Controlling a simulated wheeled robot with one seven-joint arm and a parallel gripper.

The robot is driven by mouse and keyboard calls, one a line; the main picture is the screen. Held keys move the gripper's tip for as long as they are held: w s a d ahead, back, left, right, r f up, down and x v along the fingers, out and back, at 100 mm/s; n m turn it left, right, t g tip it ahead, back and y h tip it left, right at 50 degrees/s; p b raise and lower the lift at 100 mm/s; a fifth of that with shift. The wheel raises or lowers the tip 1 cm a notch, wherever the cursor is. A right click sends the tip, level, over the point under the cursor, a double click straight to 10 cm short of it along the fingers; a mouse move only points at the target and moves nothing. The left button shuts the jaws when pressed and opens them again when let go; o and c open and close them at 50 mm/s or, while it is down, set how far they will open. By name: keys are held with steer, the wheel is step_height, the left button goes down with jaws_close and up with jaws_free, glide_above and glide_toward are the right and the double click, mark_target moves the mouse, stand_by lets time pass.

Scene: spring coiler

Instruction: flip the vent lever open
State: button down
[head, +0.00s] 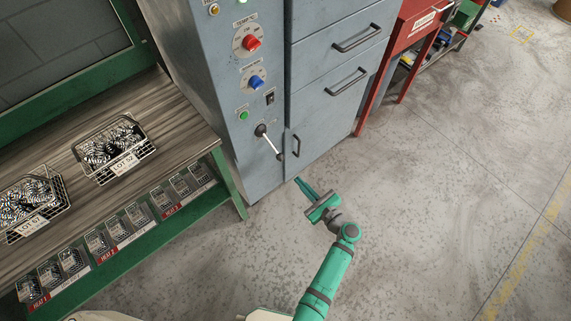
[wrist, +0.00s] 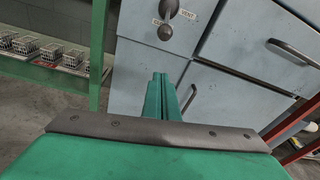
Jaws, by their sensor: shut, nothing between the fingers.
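The vent lever (head: 270,143) is on the lower front of the grey-blue cabinet. It has a dark pivot, a pale rod and a dark knob, and it slants down and right in the head view.
The cabinet (head: 221,100) carries a red knob (head: 251,43), a blue knob (head: 256,82) and a green button (head: 244,115). A door handle (head: 296,145) is close right of the lever. A workbench (head: 168,118) with wire baskets stands left.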

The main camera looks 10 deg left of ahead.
mark_target(274, 149)
stand_by(0.3)
steer(key=x, duration=1)
steer(key=shift+s+d+r, duration=0.1)
steer(key=shift+s+r, duration=0.2)
steer(key=shift+r, duration=0.65)
steer(key=shift+s+r, duration=0.25)
steer(key=shift+r, duration=0.7)
